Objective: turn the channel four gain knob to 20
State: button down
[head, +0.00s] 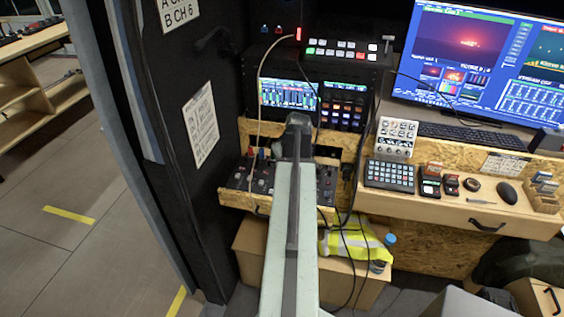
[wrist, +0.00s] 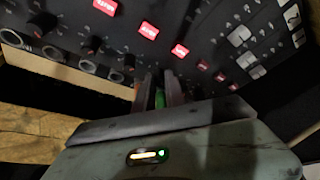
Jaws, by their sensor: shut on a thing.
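The mixer panel (head: 262,182) with knobs and lit buttons sits in the wooden desk, partly hidden behind my arm. It fills the top of the wrist view (wrist: 120,22), where black knobs (wrist: 92,45) run in a row above round sockets. My gripper (wrist: 162,88) is at the panel's lower edge, with its fingers closed around a small knob with a green part (wrist: 159,98) showing between them. The fingers hide most of this knob, and its pointer and scale cannot be read. Channel labels are too small to read. In the head view my arm hides the fingers.
A beige cable (head: 258,95) hangs down to the panel's left side. Black cables (head: 362,170) hang to its right. Red lit buttons (wrist: 148,31) sit close above the fingers. A keypad (head: 390,176) and a white knob box (head: 396,137) stand on the right.

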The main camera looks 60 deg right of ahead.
jog(key=m+g+h, duration=0.1)
jog(key=m, duration=0.3)
jog(key=shift+a+m, duration=0.15)
jog(key=shift+m, duration=0.15)
jog(key=shift+w+m+g+h, duration=0.1)
jog(key=shift+m+g+h, duration=0.3)
jog(key=shift+m, duration=0.75)
jog(key=shift+w+m+g+h, duration=0.1)
jog(key=shift+m+g+h, duration=0.3)
jog(key=shift+m, duration=0.75)
jog(key=c, duration=1.4)
grip_release()
jog(key=p+v, duration=0.7)
jog(key=shift+a+r, duration=0.1)
jog(key=shift+r, duration=0.25)
